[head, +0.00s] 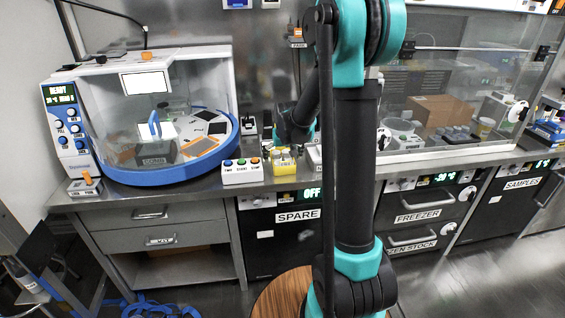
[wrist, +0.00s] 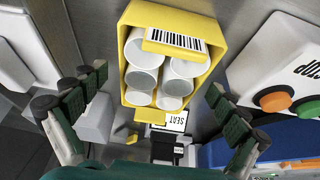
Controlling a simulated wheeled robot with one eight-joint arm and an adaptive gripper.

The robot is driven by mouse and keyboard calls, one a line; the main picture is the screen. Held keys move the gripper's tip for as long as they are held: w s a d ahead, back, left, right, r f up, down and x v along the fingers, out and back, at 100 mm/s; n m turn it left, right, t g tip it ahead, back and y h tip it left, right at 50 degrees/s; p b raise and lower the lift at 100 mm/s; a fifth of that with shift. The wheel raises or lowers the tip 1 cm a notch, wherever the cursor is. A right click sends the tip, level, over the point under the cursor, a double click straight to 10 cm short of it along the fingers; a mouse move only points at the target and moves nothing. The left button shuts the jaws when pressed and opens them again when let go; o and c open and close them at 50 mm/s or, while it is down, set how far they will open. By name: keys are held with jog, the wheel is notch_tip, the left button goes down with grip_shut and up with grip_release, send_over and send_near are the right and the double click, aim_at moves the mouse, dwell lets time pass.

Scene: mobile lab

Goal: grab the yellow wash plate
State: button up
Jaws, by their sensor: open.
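The yellow wash plate (wrist: 172,15) fills the upper middle of the wrist view. It is a yellow holder with several white round tubes or wells and a barcode label on it. In the head view it shows as a small yellow block (head: 286,163) on the counter, right of the button box. My gripper (wrist: 157,100) is open, with dark green fingers on both sides of the picture and the plate between and beyond them. The fingers seem apart from the plate. In the head view my gripper (head: 291,134) hangs just above and behind the plate, partly hidden by my arm.
A white button box (head: 242,172) stands close left of the plate; it also shows in the wrist view (wrist: 285,65). A blue-and-white machine (head: 150,110) is farther left. A clear-fronted enclosure (head: 450,90) is at the right. Drawers (head: 150,215) are below the counter.

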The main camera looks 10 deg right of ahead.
jog(key=shift+w+f, duration=0.2)
jog(key=shift+f, duration=0.3)
jog(key=shift+c, duration=0.4)
jog(key=c, duration=1.2)
jog(key=shift+r, duration=0.15)
